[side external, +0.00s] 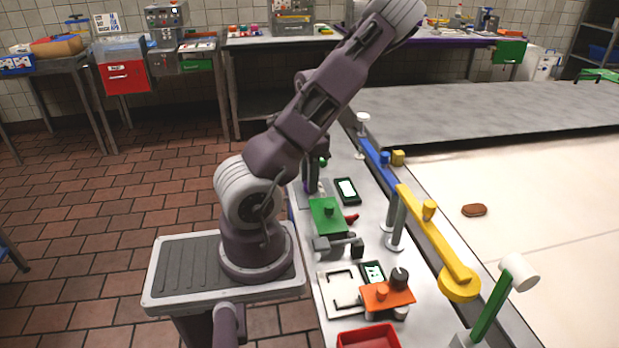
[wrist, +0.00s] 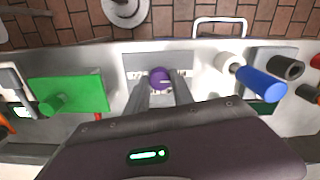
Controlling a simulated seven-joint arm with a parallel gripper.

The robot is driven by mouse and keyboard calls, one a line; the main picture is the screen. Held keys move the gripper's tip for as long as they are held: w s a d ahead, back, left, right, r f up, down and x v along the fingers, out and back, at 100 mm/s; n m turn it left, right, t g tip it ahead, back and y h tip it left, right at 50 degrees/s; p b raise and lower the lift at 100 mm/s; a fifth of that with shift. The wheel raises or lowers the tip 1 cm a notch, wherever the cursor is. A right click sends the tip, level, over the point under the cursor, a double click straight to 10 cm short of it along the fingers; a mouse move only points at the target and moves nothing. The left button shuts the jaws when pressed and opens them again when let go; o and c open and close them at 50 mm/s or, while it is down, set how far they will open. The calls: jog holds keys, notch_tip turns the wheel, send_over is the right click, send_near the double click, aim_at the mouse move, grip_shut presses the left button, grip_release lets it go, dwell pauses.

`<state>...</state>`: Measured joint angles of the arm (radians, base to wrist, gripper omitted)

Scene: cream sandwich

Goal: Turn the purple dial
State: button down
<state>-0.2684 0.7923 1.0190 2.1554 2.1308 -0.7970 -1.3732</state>
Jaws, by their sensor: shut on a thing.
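The purple dial (wrist: 160,76) is a small round knob on a grey plate (wrist: 135,62), near the middle of the wrist view. My gripper (wrist: 161,88) reaches down over it, with one grey finger on each side of the dial. The fingers are shut on the dial, and their tips are partly hidden by it. In the side external view my arm hides most of the dial and the fingers.
A green block with a knob (wrist: 68,95) stands left of the dial in the wrist view. A blue cylinder (wrist: 261,84) and a dark cylinder (wrist: 286,67) stand to the right. In the side external view, a yellow arm (side external: 437,240) and an orange block (side external: 388,296) occupy the bench nearer the camera.

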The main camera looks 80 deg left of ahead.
jog(key=shift+m, duration=0.3)
jog(key=m, duration=0.5)
jog(key=shift+m, duration=0.3)
jog(key=m, duration=0.5)
jog(key=shift+m, duration=0.3)
jog(key=m, duration=1.1)
jog(key=shift+m, duration=0.4)
jog(key=c, duration=1.1)
grip_release()
